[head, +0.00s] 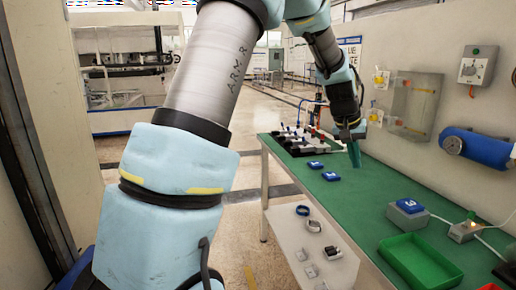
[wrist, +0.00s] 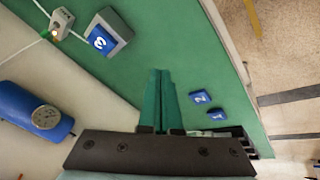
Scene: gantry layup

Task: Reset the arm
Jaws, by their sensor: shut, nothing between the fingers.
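My arm reaches from the left across the head view to the far part of the green bench top (head: 360,195). My gripper (head: 355,160) hangs above the bench with its green fingers pointing down. In the wrist view the two fingers (wrist: 160,75) lie close together, shut, with nothing held. Two small blue numbered blocks lie on the bench: one (head: 315,165) to the left of the gripper and one (head: 331,176) just below it. In the wrist view they show as block 2 (wrist: 200,98) and block 1 (wrist: 219,115), right of the fingers.
A blue block marked 3 (head: 410,205) sits on a grey box (head: 407,221). A green tray (head: 382,245) stands nearer. A black rack (head: 301,146) is at the bench's far end. A blue tank with a gauge (head: 482,147) is on the right wall. A white shelf (head: 285,228) holds small parts.

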